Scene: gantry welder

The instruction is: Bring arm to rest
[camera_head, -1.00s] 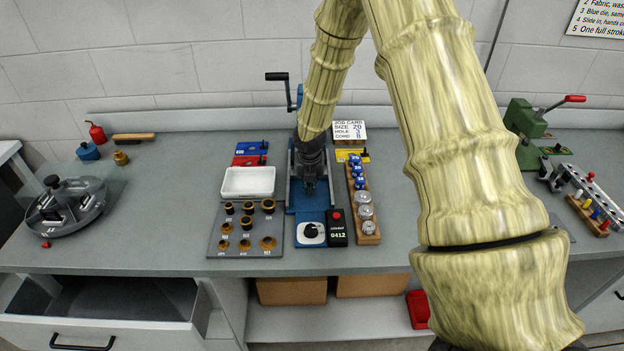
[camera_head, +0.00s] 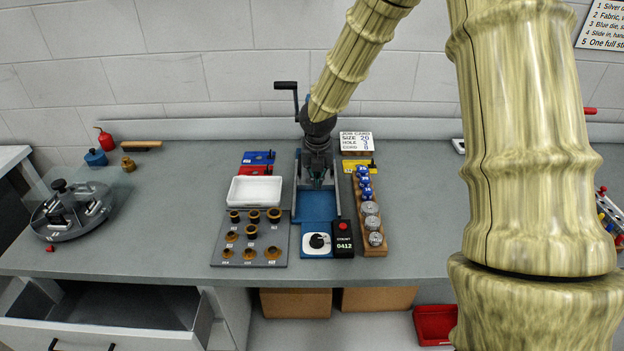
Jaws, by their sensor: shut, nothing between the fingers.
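My arm, in a bamboo-like yellow covering, fills the right of the view and reaches down to the bench from the top. My gripper (camera_head: 319,183) is small and dark at its end. It is shut and empty, pointing down over the blue-based machine (camera_head: 317,207) with a black crank at its upper left. The gripper hides part of that machine, and I cannot tell whether they touch.
A white tray (camera_head: 254,190), a grey board of brown dies (camera_head: 249,239) and a wooden rack (camera_head: 375,241) flank the machine closely. A round grey fixture (camera_head: 72,210) stands at the left. An open drawer (camera_head: 117,303) juts out below. Bench between fixture and tray is clear.

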